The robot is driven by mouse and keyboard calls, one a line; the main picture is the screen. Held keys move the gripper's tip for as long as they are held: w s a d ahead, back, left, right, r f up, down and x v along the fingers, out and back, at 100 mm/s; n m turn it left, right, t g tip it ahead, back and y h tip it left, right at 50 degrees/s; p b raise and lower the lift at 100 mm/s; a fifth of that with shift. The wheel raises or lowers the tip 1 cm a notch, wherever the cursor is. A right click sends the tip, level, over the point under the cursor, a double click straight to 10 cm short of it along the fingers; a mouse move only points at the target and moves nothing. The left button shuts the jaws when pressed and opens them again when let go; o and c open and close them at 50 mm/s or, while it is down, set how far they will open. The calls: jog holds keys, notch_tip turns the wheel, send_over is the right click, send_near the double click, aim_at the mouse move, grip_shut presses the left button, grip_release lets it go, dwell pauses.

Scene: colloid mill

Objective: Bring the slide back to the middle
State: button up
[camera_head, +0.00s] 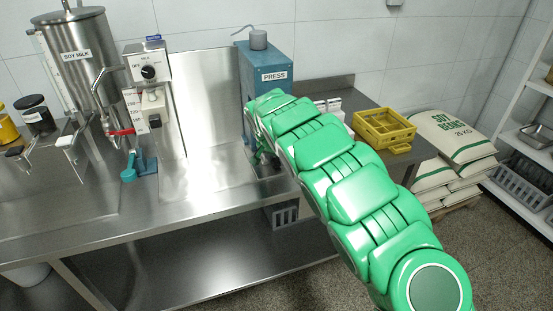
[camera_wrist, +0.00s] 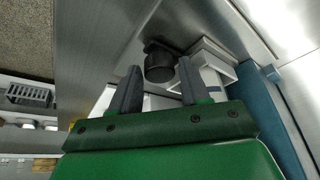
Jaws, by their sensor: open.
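The blue press (camera_head: 270,92), labelled PRESS, stands on the steel bench. My green arm reaches to its front and hides its lower part. In the wrist view, my gripper (camera_wrist: 158,70) is open, with its two dark fingers spread. A short black cylinder or knob (camera_wrist: 160,68) shows between the fingertips; I cannot tell whether they touch it. A pale frame-like part (camera_wrist: 212,62) lies just right of the knob, beside the press's blue side (camera_wrist: 262,110). I cannot tell for sure which part is the slide. In the head view the fingers are mostly hidden behind my arm.
A yellow crate (camera_head: 385,130) sits at the bench's right end. Sacks (camera_head: 455,150) are piled beyond it. Bare bench top (camera_head: 190,200) lies left of my arm.

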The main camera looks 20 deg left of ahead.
jog(key=shift+c, duration=0.4)
jog(key=shift+f, duration=0.1)
grip_shut()
jog(key=shift+s, duration=0.1)
jog(key=s+a, duration=1.2)
jog(key=shift+s+a, duration=0.3)
jog(key=shift+o, duration=0.4)
grip_release()
